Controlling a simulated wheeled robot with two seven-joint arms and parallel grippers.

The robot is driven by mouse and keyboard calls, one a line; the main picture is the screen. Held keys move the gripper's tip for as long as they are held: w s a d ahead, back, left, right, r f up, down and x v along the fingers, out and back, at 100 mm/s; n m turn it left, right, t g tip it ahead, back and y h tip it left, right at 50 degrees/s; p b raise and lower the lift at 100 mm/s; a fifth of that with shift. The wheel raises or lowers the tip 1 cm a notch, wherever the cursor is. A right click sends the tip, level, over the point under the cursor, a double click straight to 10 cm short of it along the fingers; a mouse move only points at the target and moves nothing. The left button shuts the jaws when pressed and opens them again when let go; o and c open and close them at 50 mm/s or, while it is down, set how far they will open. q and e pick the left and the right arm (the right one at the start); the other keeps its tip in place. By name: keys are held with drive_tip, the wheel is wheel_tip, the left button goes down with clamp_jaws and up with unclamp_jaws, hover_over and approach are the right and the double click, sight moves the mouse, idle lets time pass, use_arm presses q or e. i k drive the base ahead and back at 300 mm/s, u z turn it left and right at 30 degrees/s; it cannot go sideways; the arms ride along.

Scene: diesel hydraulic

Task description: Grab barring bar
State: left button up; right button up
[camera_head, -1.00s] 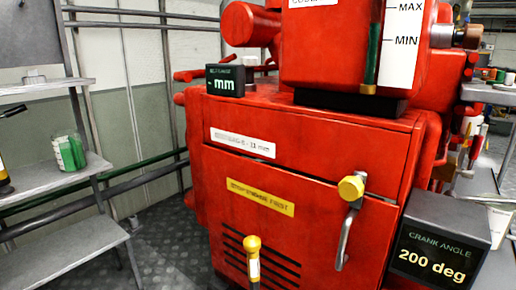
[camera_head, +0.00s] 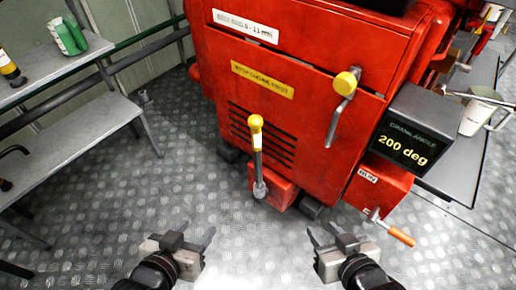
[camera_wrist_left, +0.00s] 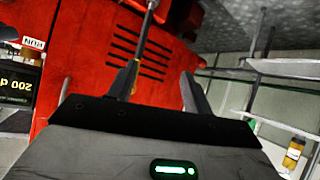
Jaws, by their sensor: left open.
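A bar with a yellow grip (camera_head: 257,160) stands nearly upright in a grey socket at the foot of the red engine. It may be the barring bar; no label on it is readable. Its shaft also shows in the left wrist view (camera_wrist_left: 142,38), beyond one finger. A dark hooked rod (camera_head: 12,152) lies at the left edge on the lower shelf, partly cut off. My left gripper (camera_head: 197,231) is open and empty, low in front of the engine and left of the yellow-gripped bar. My right gripper (camera_head: 320,228) has its fingers apart and is empty, right of that bar.
The red engine (camera_head: 300,60) has a yellow-knobbed lever (camera_head: 340,108) on its front. A crank-angle display (camera_head: 412,135) reads 200 deg, above an orange-handled crank (camera_head: 400,236). A grey shelf (camera_head: 95,125) stands left. Checker-plate floor between is free.

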sight(256, 121)
drive_tip(key=u, duration=1.7)
drive_tip(key=i, duration=1.2)
drive_tip(key=z, duration=2.45)
